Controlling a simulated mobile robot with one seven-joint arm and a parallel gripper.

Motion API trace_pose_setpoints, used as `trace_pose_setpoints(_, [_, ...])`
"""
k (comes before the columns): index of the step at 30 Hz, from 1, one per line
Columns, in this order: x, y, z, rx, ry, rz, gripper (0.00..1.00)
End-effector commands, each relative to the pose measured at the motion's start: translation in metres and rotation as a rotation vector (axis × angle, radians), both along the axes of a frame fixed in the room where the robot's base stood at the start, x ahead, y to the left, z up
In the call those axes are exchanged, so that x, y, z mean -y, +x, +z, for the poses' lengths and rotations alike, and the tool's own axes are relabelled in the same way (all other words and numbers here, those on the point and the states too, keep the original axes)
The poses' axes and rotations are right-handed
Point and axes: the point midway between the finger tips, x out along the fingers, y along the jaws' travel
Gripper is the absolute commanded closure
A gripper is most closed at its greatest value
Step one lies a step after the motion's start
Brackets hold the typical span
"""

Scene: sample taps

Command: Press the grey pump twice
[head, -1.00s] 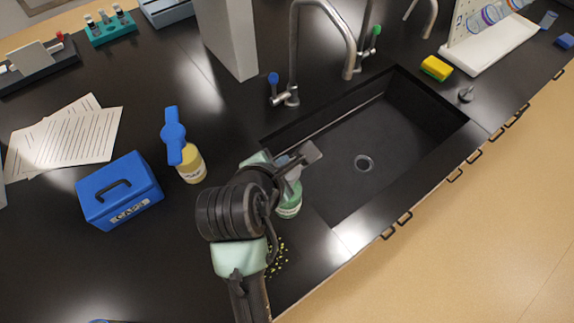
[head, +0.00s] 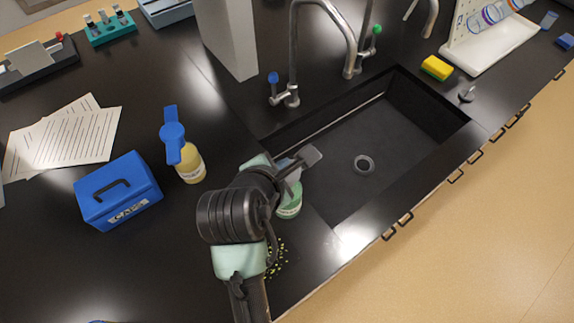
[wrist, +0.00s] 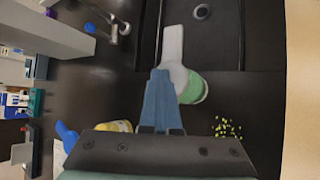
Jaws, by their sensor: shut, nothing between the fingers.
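The grey pump (wrist: 178,74) tops a green bottle (head: 289,206) that stands on the black counter beside the sink's near left corner. The bottle's green body (wrist: 194,88) also shows in the wrist view, with the pale grey spout pointing toward the sink. My gripper (wrist: 160,72) is shut and empty, its blue-grey fingers overlapping the pump head in the wrist view.
A yellow bottle with a blue pump (head: 188,163) stands left of my arm, near a blue box labelled CAPS (head: 118,190). The sink (head: 375,150) lies to the right, with taps behind it. Small yellow-green bits (wrist: 227,127) lie on the counter near the green bottle.

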Motion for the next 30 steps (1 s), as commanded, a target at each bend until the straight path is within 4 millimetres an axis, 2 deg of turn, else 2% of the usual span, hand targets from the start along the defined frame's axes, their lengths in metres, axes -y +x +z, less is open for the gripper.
trace_pose_setpoints(16, [-0.0006,-0.001,-0.0095,-0.008,0.001,0.0,1.0])
trace_pose_setpoints(25, [-0.0008,-0.0013,-0.0085,-0.009,0.002,0.0,1.0])
trace_pose_setpoints(30, [-0.0012,-0.0013,-0.0005,-0.01,0.002,0.001,1.0])
